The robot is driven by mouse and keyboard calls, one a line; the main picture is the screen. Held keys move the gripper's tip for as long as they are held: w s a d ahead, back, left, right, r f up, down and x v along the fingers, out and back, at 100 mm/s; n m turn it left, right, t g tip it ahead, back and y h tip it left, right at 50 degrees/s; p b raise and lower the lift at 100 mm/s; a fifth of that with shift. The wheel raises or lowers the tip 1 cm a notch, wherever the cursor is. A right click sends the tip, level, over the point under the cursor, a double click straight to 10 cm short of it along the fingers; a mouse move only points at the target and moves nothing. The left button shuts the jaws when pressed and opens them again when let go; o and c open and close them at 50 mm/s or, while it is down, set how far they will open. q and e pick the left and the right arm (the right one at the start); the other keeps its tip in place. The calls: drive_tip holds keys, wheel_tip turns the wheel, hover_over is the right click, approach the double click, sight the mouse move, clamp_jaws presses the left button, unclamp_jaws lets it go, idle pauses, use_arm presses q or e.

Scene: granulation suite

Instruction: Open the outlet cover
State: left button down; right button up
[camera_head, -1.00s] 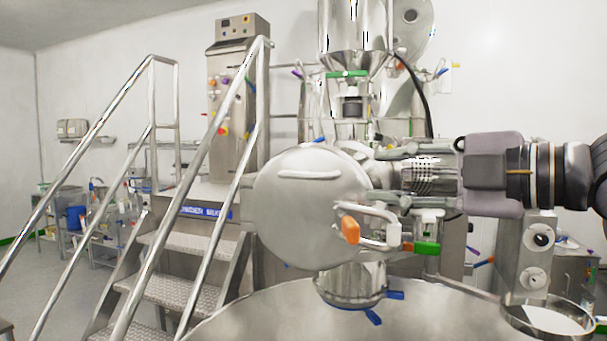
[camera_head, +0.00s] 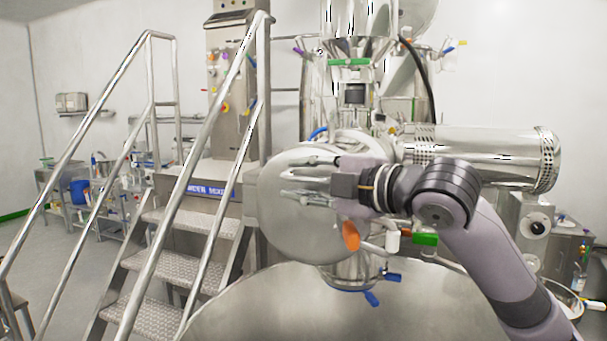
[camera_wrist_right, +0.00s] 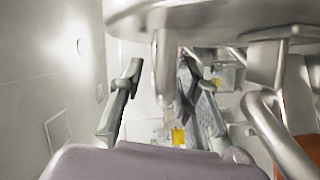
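The outlet cover (camera_head: 285,222) is a round steel disc with a handle on its face, left of the horizontal perforated cylinder. It looks closed. My right gripper (camera_head: 288,182) lies across the front of the cover, fingers pointing left, and hides most of the handle. In the right wrist view my right gripper (camera_wrist_right: 160,72) has its two fingers apart. A steel bar (camera_wrist_right: 165,88), apparently the cover's handle, stands between them with gaps on both sides. The cover's rim (camera_wrist_right: 220,14) runs along the top there. My left gripper is not in view.
An orange-tipped lever (camera_head: 350,236) and a green-handled valve (camera_head: 425,239) sit just below my right wrist. A wide steel bowl (camera_head: 250,310) is below the cover. Stairs with steel handrails (camera_head: 205,130) stand to the left. The perforated cylinder (camera_head: 480,155) is behind my arm.

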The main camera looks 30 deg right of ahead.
drive_tip(key=shift+s, duration=0.1)
drive_tip(key=shift+c, duration=0.6)
clamp_jaws()
